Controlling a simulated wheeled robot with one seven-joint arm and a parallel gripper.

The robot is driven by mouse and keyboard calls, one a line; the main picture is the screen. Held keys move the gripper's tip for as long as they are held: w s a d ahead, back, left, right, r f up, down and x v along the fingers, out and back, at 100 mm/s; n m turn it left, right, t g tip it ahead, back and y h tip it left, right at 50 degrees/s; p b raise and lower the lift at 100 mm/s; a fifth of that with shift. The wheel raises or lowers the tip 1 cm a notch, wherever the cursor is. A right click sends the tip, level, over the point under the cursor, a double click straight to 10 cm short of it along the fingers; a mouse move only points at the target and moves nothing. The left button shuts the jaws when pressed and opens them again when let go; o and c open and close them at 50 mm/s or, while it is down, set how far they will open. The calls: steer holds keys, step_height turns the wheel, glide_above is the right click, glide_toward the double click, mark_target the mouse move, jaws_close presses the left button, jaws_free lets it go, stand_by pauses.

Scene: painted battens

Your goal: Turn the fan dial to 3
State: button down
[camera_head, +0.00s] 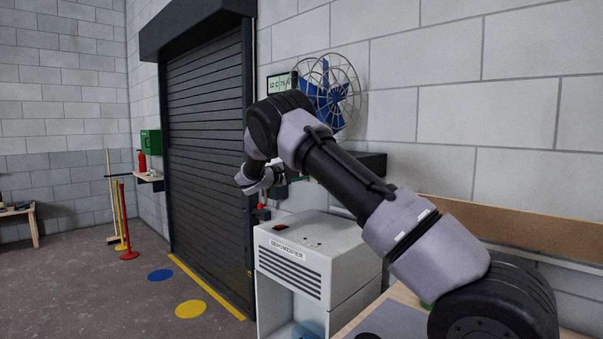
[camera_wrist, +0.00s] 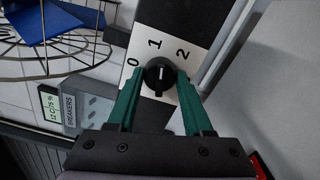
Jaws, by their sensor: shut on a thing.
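The fan dial (camera_wrist: 160,71) is a round black knob on a white plate (camera_wrist: 193,31) printed 0, 1 and 2 in the wrist view. A 3 is not visible. The knob's pale mark lies roughly upright in the picture; I cannot tell which number it selects. My gripper (camera_wrist: 160,80) has its green fingers on both sides of the knob, shut on it. The blue-bladed fan (camera_head: 328,92) in its wire cage is on the wall in the head view. There my arm hides the dial, and the fingers are not clear.
A white dehumidifier (camera_head: 289,268) stands below my arm. A sign reading BREAKERS (camera_wrist: 70,112) and a small display (camera_wrist: 50,104) are left of my gripper in the wrist view. A dark roller door (camera_head: 207,150) is to the left; open floor lies before it.

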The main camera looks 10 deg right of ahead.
steer(key=shift+a+m, duration=0.1)
steer(key=shift+m, duration=10.3)
steer(key=shift+c, duration=1.5)
jaws_free()
steer(key=shift+s, duration=0.1)
steer(key=v, duration=1)
steer(key=shift+s+a, duration=0.15)
steer(key=shift+a, duration=0.15)
